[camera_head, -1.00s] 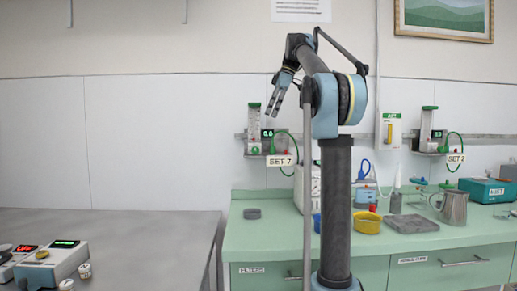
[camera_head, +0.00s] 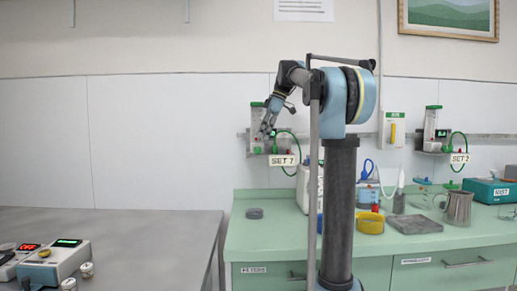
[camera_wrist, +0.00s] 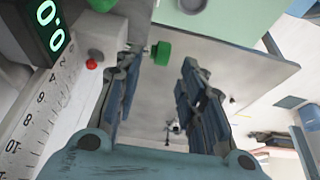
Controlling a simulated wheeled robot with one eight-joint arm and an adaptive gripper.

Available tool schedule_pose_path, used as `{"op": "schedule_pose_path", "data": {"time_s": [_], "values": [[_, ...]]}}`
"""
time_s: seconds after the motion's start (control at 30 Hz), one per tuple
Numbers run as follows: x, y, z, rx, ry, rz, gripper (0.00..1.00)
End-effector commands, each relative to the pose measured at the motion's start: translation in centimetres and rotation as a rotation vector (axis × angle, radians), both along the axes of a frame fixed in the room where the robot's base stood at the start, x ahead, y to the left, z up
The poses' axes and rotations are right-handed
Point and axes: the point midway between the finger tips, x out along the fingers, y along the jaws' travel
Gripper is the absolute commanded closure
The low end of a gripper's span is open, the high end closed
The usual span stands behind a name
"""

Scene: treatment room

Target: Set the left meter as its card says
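The left meter (camera_head: 257,118) is a clear upright tube with a green top, mounted on the wall rail. Its card (camera_head: 284,160) reads SET 7. My gripper (camera_head: 265,134) is in front of the meter and hides part of it. In the wrist view my gripper (camera_wrist: 158,75) is open and empty, its two fingers apart. A green knob (camera_wrist: 161,53) shows near the left fingertip, not gripped. The meter's digital display (camera_wrist: 50,25) shows green digits that look like 0.0, partly cut off. The numbered scale (camera_wrist: 35,110) runs along the left edge, with a small red part beside it.
A second meter (camera_head: 431,128) hangs on the right with a SET 2 card (camera_head: 459,158). Below is a green counter (camera_head: 270,235) with a yellow bowl (camera_head: 370,222), a metal jug (camera_head: 457,207) and a grey mat (camera_head: 416,224). A grey table (camera_head: 130,225) stands at left.

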Motion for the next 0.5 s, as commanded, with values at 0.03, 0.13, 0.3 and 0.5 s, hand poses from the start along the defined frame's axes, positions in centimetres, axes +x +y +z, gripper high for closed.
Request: {"op": "schedule_pose_path", "data": {"time_s": [0.03, 0.13, 0.3, 0.5], "values": [[-0.1, 0.4, -0.8, 0.0, 0.0, 0.002, 0.63], [-0.1, 1.0, -2.3, 0.0, 0.001, 0.001, 0.63], [0.0, 1.8, -4.2, 0.0, 0.001, 0.001, 0.63], [-0.1, 2.2, -5.2, 0.0, 0.001, 0.001, 0.63]]}}
